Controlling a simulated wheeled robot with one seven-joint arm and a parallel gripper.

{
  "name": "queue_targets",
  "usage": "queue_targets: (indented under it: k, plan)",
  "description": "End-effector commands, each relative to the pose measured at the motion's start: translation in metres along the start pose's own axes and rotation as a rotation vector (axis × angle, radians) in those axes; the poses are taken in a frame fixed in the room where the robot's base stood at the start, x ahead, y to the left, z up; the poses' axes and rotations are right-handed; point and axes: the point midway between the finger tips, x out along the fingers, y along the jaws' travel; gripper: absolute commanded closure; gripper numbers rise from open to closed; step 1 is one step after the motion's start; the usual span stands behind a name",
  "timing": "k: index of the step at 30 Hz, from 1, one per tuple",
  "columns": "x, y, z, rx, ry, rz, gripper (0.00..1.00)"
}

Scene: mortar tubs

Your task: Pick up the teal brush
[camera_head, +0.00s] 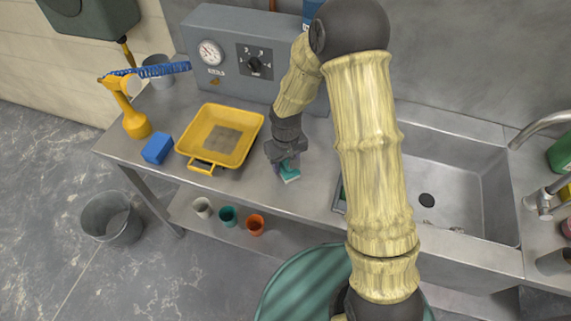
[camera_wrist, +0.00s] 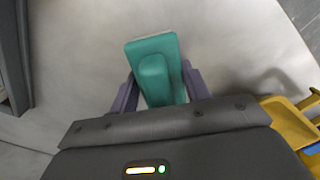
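The teal brush (camera_head: 289,170) is on the steel counter (camera_head: 320,190), just right of the yellow tray, with a pale edge at its underside. My gripper (camera_head: 284,158) points down over it and hides part of it. In the wrist view the teal brush (camera_wrist: 153,62) shows a flat block with a raised rounded grip. The two purple-grey fingers of my gripper (camera_wrist: 160,82) flank it, one on each side, very close to its edges. I cannot tell whether they press on it, or whether it touches the counter.
A grey gauge box (camera_head: 228,45) is behind. A sink (camera_head: 470,190) lies right. Several small cups sit on the lower shelf (camera_head: 185,208).

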Motion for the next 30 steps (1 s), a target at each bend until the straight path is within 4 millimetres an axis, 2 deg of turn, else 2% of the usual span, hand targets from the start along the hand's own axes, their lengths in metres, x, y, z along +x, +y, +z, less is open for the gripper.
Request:
queue_targets:
  k: [1, 3, 10, 14, 17, 25, 30]
  plan:
    - [0.0, 0.0, 0.0, 0.0, 0.0, 0.0, 0.72]
    - [0.0, 0.0, 0.0, 0.0, 0.0, 0.0, 0.82]
    - [-0.002, 0.0, 0.0, -0.001, 0.001, 0.0, 0.82]
    - [-0.01, 0.0, -0.001, 0.001, 0.003, 0.0, 0.82]
    - [-0.023, 0.0, -0.001, 0.0, 0.005, 0.001, 0.82]
    - [-0.076, 0.0, -0.001, 0.0, 0.005, 0.001, 0.82]
    - [-0.097, 0.0, -0.001, -0.001, 0.002, 0.001, 0.82]
